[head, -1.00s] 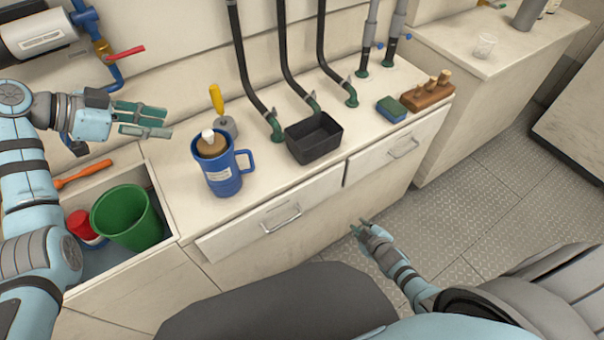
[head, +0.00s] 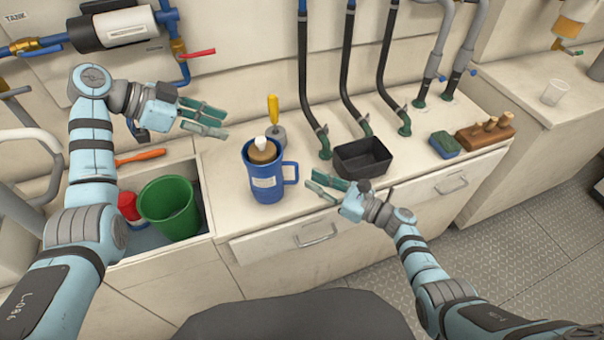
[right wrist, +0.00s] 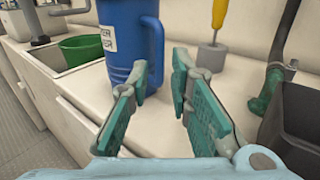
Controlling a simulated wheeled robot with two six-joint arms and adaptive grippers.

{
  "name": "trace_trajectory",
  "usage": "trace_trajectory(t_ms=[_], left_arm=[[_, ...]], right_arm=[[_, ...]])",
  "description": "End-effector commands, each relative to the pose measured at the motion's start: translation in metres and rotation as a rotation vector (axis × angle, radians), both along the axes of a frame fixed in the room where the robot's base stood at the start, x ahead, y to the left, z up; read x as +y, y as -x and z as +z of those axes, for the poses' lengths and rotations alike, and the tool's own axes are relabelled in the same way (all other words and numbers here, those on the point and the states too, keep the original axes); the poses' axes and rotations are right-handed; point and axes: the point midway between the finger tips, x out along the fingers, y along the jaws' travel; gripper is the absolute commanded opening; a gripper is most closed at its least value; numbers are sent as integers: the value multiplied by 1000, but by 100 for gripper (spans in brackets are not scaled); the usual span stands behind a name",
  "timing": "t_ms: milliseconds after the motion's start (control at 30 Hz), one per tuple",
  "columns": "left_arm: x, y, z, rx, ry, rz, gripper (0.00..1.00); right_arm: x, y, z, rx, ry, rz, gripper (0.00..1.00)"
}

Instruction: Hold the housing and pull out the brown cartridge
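The blue housing (head: 265,183) stands upright on the counter, with a label on its front and a handle on its right side. The brown cartridge (head: 263,151) sits inside it, its top and white knob showing above the rim. My left gripper (head: 214,119) is open and empty, up and to the left of the housing. My right gripper (head: 318,187) is open and empty, just right of the housing's handle. In the right wrist view the housing (right wrist: 124,38) is ahead, with the handle (right wrist: 180,82) seen between the open fingers (right wrist: 161,75); I see no grip on it.
A black tray (head: 362,158) stands right of the housing, near hoses. A yellow-handled tool (head: 274,112) stands behind it.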

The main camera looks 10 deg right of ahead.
Motion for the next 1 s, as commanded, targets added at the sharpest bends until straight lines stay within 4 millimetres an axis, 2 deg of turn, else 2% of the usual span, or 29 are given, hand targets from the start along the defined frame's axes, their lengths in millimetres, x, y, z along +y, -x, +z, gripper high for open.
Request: trace_trajectory(t_ms=[133,300,667,800,1000], left_arm=[[0,0,0,0,0,0,33],[-1,0,0,0,0,-1,33],[0,0,0,-1,0,-1,33],[0,0,0,0,0,0,33],[0,0,0,0,0,0,33]], right_arm=[[32,-27,2,2,-4,3,19],[44,-39,0,2,-4,0,19],[49,-42,0,2,-1,0,19],[49,-42,0,2,-2,0,0],[49,-42,0,3,-1,-1,0]])
